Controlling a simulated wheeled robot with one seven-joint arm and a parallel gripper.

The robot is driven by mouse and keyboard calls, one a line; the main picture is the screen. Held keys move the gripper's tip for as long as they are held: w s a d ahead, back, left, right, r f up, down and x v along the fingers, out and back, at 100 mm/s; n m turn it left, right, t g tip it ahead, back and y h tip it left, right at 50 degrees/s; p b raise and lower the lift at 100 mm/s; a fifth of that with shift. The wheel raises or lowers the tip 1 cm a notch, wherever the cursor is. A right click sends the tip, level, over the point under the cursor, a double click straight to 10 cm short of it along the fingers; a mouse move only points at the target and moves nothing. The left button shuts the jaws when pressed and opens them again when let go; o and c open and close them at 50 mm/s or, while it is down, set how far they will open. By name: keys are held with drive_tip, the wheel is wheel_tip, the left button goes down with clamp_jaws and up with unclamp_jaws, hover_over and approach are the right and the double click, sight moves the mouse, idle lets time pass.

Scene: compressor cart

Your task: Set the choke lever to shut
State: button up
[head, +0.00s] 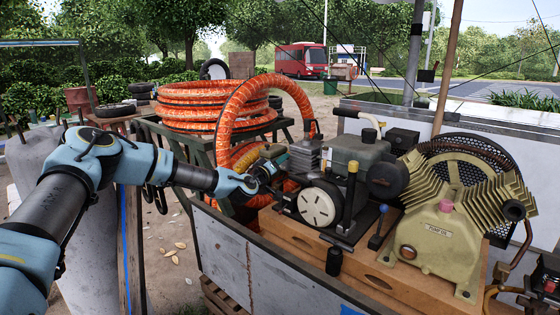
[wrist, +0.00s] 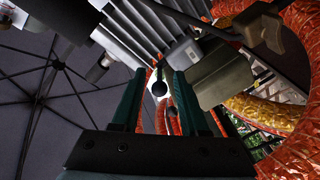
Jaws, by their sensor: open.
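My gripper (head: 272,168) is at the left side of the engine (head: 330,180) in the head view, close to its finned cylinder. In the wrist view my gripper (wrist: 158,92) is open, with its two green fingers apart. A small lever with a dark round knob (wrist: 159,89) on a pale stem shows in the gap between the fingertips. It looks like the choke lever, but no label is readable. I cannot tell whether the fingers touch it. In the head view the gripper hides this lever, and its shut mark is not visible.
The tan pump (head: 440,225) and a blue-knobbed lever (head: 379,228) are right of the engine on the wooden deck (head: 290,232). An orange hose (head: 238,95) arches close behind my gripper. A grey box (wrist: 222,74) is right of the fingers in the wrist view.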

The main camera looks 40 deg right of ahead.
clamp_jaws()
idle(0.3)
idle(1.1)
